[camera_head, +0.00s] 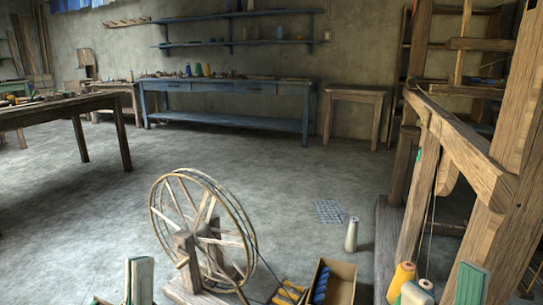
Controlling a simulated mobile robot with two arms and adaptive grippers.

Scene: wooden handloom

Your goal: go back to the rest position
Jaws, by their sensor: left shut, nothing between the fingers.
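My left gripper (138,280) shows at the bottom edge, left of the spinning wheel, as a pale and green upright shape. It is shut and empty, apart from the wheel. My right gripper (470,284) seems to be the green-faced block at the bottom right, beside the loom's post; its fingers cannot be made out. The wooden handloom (455,150) stands along the right side. Most of both arms is out of the frame.
The spinning wheel (205,230) stands in the foreground. Right of it are an open box (341,283), a grey cone (351,235) and an orange spool (401,278). A table (70,108) is at left and a blue bench (225,86) at the back.

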